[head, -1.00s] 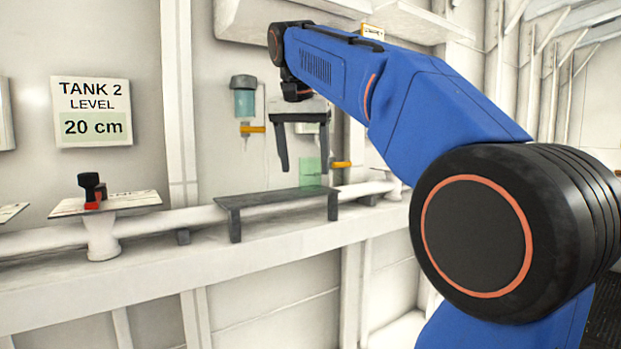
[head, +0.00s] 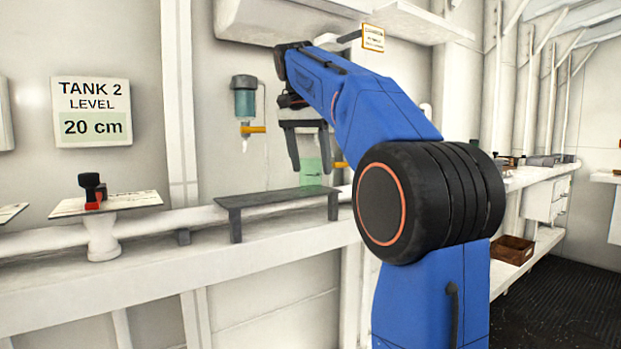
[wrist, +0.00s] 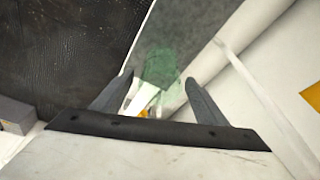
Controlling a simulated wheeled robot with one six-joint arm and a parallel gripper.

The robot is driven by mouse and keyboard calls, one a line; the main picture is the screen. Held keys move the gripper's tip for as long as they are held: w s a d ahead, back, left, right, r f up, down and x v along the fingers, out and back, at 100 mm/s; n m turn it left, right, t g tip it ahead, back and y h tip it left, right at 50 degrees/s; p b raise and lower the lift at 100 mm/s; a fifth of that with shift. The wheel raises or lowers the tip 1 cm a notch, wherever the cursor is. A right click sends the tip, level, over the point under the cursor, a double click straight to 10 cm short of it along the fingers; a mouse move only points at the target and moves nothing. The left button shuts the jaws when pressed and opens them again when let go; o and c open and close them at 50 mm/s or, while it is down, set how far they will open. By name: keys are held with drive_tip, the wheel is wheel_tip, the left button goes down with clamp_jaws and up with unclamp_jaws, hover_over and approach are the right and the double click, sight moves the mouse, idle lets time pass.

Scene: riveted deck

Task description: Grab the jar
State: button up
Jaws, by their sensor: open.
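The jar (head: 312,174) is a translucent pale green cylinder. In the head view it stands at the right end of a low dark grey stand (head: 262,199). In the wrist view the jar (wrist: 160,67) shows just beyond and between the two fingertips. My gripper (head: 310,168) is open and empty, its fingers pointing down and overlapping the jar in the head view. It also shows in the wrist view (wrist: 159,80). I cannot tell whether the fingers are around the jar or still short of it.
A teal-bodied dispenser (head: 245,103) with a yellow lever hangs on the wall left of my gripper. A black and red object (head: 92,190) sits on a pedestal plate at left. The stand's left part is clear. A wooden box (head: 512,249) lies on a lower shelf at right.

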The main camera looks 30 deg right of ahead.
sight(313, 173)
drive_tip(key=shift+x, duration=1.75)
drive_tip(key=shift+d, duration=0.1)
drive_tip(key=c, duration=1.2)
drive_tip(key=shift+r, duration=0.1)
